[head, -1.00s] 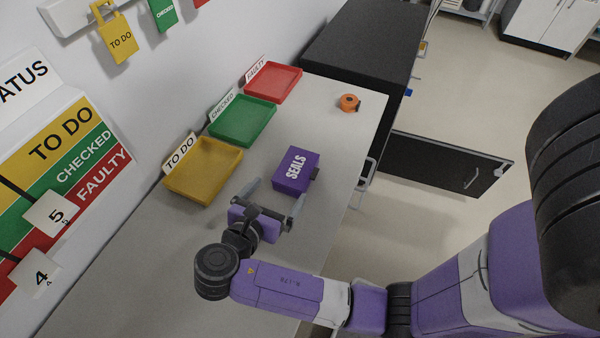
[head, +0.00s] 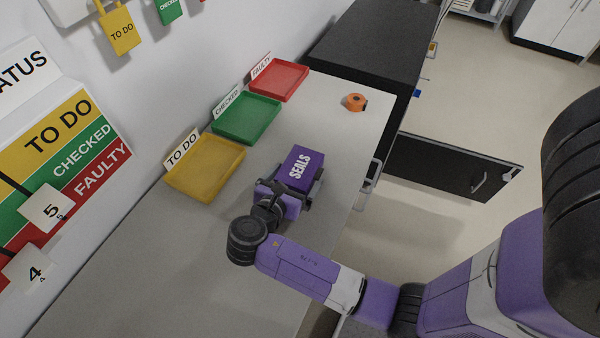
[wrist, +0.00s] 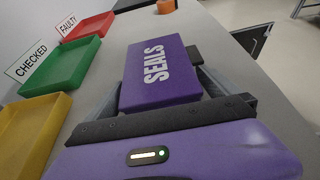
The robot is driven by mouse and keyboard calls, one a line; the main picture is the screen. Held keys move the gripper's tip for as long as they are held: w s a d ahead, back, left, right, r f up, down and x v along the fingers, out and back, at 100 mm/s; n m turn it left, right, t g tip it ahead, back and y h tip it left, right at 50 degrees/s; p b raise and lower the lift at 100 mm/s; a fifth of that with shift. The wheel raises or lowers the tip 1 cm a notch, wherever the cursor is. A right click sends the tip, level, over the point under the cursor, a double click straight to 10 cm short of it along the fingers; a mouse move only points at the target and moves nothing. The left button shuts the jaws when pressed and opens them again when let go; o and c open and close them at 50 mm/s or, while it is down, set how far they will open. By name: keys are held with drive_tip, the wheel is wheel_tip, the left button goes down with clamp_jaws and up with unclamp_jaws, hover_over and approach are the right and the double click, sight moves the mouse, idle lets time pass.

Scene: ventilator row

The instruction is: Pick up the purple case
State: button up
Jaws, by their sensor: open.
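The purple case (head: 299,168), marked SEALS, lies on the grey counter to the right of the trays. In the wrist view the case (wrist: 160,75) sits straight ahead, with a dark part on its right side. My gripper (head: 294,185) is open at the near end of the case. In the wrist view the gripper's fingers (wrist: 160,100) reach along either side of the case's near part. I cannot tell whether either finger touches it.
A yellow TO DO tray (head: 205,168), a green CHECKED tray (head: 247,118) and a red FAULTY tray (head: 279,80) line the wall side. An orange roll (head: 354,102) sits near the counter's right edge. The counter's near part is clear.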

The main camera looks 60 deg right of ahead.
drive_tip(key=shift+c, duration=0.2)
drive_tip(key=c, duration=1.5)
drive_tip(key=shift+o, duration=0.2)
drive_tip(key=shift+r, duration=0.1)
